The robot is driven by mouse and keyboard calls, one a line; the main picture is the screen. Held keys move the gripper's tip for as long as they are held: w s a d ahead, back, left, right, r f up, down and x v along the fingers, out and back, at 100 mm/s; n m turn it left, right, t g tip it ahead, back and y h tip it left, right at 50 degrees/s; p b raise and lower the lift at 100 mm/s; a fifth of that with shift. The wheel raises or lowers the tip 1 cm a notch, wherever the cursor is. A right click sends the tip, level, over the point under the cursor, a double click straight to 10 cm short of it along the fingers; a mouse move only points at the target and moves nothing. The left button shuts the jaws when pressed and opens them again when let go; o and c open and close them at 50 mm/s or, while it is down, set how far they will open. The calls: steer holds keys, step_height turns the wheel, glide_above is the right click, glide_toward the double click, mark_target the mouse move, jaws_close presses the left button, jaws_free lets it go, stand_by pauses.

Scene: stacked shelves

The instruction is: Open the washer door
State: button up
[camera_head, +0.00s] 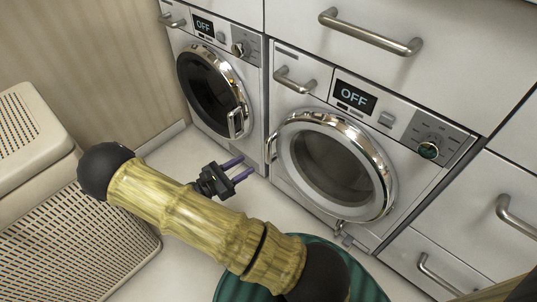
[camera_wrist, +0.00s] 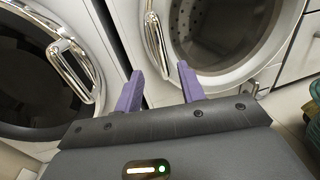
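Two front-loading machines stand side by side, and I cannot tell which is the washer. The right machine's round door (camera_head: 335,168) has a chrome rim and a handle (camera_head: 271,147) on its left side. This handle also shows in the wrist view (camera_wrist: 156,45), just beyond my fingers. The left machine's dark round door (camera_head: 208,90) has a handle (camera_head: 236,123) on its right side, also in the wrist view (camera_wrist: 72,68). Both doors look shut.
Both displays read OFF. Cabinet fronts with bar handles (camera_head: 370,33) are above and to the right. A beige woven hamper (camera_head: 75,245) stands at the left. A green ribbed object (camera_head: 365,287) is at the bottom, partly behind my arm. Pale floor is free before the left machine.

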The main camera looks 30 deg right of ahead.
mark_target(266, 154)
steer(key=d+b, duration=0.1)
steer(key=d, duration=0.2)
steer(key=w+d+b, duration=0.1)
steer(key=d+b, duration=0.1)
steer(key=d, duration=0.1)
steer(key=d+b, duration=0.1)
steer(key=d, duration=0.2)
steer(key=shift+w+d+f, duration=0.15)
steer(key=shift+w+d, duration=0.05)
steer(key=shift+d, duration=0.2)
steer(key=shift+w+d+b, duration=0.1)
steer(key=shift+d+b, duration=0.2)
steer(key=shift+d, duration=0.05)
jaws_close()
